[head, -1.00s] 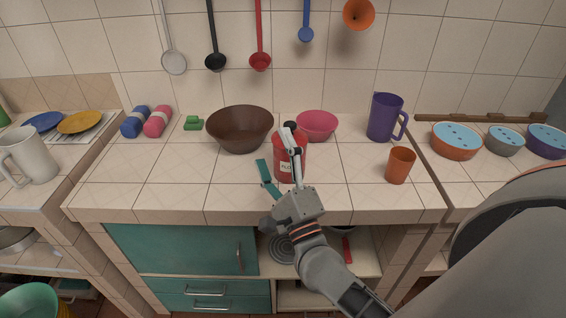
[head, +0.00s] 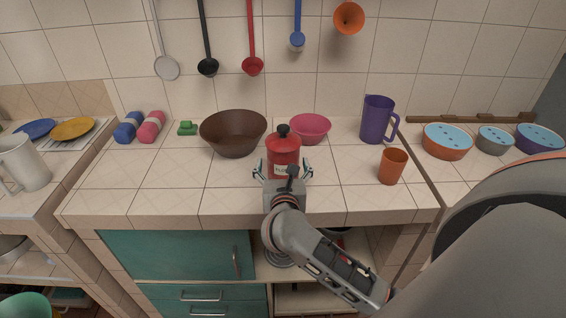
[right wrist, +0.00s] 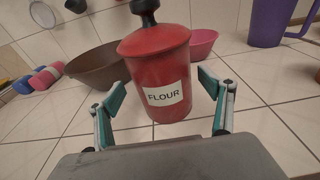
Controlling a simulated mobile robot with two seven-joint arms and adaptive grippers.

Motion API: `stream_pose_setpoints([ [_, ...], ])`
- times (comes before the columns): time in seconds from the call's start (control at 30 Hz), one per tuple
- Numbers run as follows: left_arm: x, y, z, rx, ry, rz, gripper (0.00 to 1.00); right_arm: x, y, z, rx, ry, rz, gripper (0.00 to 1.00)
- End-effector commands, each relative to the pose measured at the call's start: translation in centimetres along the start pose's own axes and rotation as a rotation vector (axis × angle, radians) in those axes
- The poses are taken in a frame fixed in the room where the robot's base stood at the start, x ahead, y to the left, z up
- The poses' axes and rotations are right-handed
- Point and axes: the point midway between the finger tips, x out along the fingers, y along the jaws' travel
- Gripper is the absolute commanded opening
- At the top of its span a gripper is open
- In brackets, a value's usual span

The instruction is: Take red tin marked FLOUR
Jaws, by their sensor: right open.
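The red tin (head: 283,151) stands upright on the tiled counter, with a black knob on its lid. Its white FLOUR label shows clearly in the right wrist view, where the tin (right wrist: 158,65) is in the middle. My right gripper (head: 283,172) is open in front of the tin. In the right wrist view its teal fingertips (right wrist: 163,95) are spread to the left and right of the tin's lower body, with gaps showing on both sides. My left gripper is not in view.
A brown bowl (head: 233,134) stands behind left of the tin and a pink bowl (head: 311,130) behind right. An orange cup (head: 392,166) and a purple pitcher (head: 378,119) stand further right. The counter (head: 150,185) is clear at front left.

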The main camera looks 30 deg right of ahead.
Motion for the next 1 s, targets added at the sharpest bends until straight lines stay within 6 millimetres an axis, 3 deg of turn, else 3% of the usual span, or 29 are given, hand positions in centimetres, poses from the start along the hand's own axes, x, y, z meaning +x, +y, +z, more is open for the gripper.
stream_pose_setpoints([
  [0.2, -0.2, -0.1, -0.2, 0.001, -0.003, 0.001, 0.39, 3.0, -0.3, 0.0, -0.002, -0.003, -0.001, 0.8],
  [0.5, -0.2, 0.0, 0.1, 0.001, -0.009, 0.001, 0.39, 3.6, -0.3, -0.1, -0.002, -0.001, 0.0, 0.8],
  [0.53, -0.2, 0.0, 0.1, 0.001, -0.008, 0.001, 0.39, 3.6, -0.3, -0.1, -0.002, -0.001, 0.0, 0.78],
  [0.73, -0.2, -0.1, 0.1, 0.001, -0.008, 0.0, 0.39, 3.6, -0.3, -0.1, -0.002, -0.002, 0.0, 0.26],
  [1.0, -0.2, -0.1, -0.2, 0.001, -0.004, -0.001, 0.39, 3.5, -0.3, 0.2, -0.001, -0.005, 0.0, 0.25],
])
